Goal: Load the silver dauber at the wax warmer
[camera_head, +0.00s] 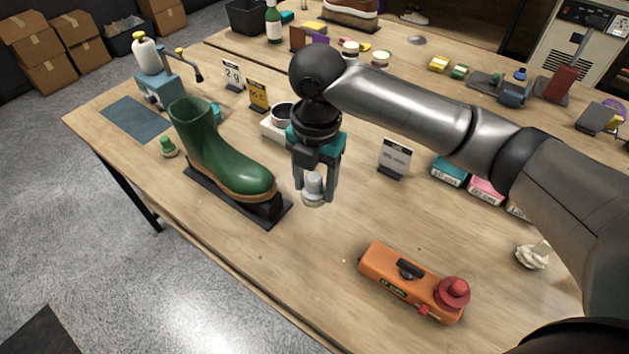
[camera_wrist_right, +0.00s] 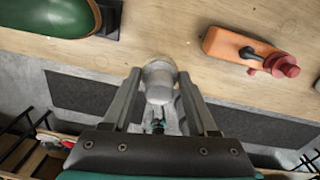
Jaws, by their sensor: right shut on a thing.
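My right gripper (camera_head: 316,188) is shut on the silver dauber (camera_head: 313,190), a short silver-grey piece with a pale rounded lower end. It is held pointing down above the table, right of the green boot's toe. In the right wrist view, the dauber (camera_wrist_right: 159,82) sits between the two fingers. The wax warmer (camera_head: 272,130) appears to be the small white unit with a dark-rimmed round pot, behind and left of the gripper. The gripper partly hides it, and the pot's contents are hard to see. My left gripper is not in view.
A green boot (camera_head: 205,145) stands on a dark stand left of my gripper. An orange device (camera_head: 393,270) with a red knob lies front right. Small signs (camera_head: 258,95) stand behind the boot, another (camera_head: 395,157) to the right. The table in front of the gripper is clear.

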